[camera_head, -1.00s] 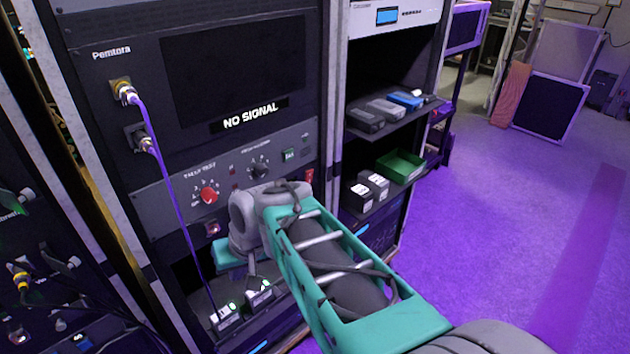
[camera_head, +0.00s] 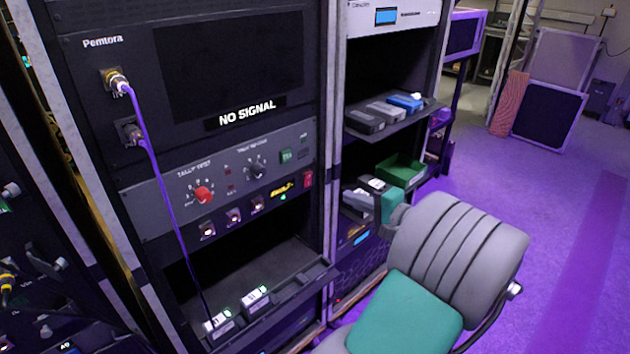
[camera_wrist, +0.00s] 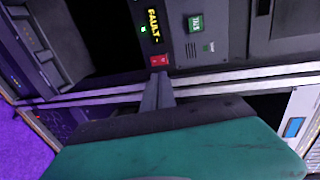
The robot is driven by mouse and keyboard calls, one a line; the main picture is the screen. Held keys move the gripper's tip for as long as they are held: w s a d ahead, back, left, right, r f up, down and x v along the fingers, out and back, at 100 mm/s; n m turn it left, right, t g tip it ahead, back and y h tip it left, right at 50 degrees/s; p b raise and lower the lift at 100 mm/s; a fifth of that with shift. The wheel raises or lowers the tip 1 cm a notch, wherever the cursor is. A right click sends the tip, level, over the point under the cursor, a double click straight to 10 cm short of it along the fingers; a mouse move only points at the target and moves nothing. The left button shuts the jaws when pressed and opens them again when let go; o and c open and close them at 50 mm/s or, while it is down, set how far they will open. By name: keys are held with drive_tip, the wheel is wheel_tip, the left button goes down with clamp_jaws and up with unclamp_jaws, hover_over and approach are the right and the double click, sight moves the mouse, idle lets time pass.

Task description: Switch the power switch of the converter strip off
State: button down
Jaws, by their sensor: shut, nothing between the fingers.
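The converter strip (camera_head: 225,180) is the grey panel below the dark "NO SIGNAL" screen. Its red power switch (camera_head: 308,179) is at the strip's right end, beside a yellow-lit display (camera_head: 283,188). In the wrist view the red switch (camera_wrist: 159,61) is just beyond my fingertips, and the display (camera_wrist: 155,25) reads "FAULT". My gripper (camera_wrist: 159,78) is shut and empty, its fingers pointing at the switch. I cannot tell whether they touch it, nor which way the rocker is tipped.
A green TAKE button (camera_head: 286,156), a red knob (camera_head: 203,195) and a black knob (camera_head: 257,170) share the strip. A purple cable (camera_head: 165,200) hangs at the left. The right rack's shelves hold boxes (camera_head: 365,122) and a green tray (camera_head: 401,172). Open floor lies right.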

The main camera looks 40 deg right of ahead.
drive_tip(key=p, duration=0.2)
approach(303, 174)
drive_tip(key=w, duration=0.2)
drive_tip(key=w+f, duration=0.1)
drive_tip(key=w, duration=0.1)
drive_tip(key=shift+w+a+f, duration=0.15)
drive_tip(key=shift+w+f, duration=0.1)
drive_tip(key=shift+w, duration=0.35)
drive_tip(key=shift+w+r, duration=0.3)
drive_tip(key=shift+w, duration=0.1)
drive_tip(key=shift+w+f, duration=0.1)
drive_tip(key=s+r, duration=0.2)
drive_tip(key=s, duration=0.4)
drive_tip(key=s+r, duration=0.2)
drive_tip(key=s, duration=0.5)
drive_tip(key=shift+d+r, duration=0.25)
drive_tip(key=shift+r, duration=0.1)
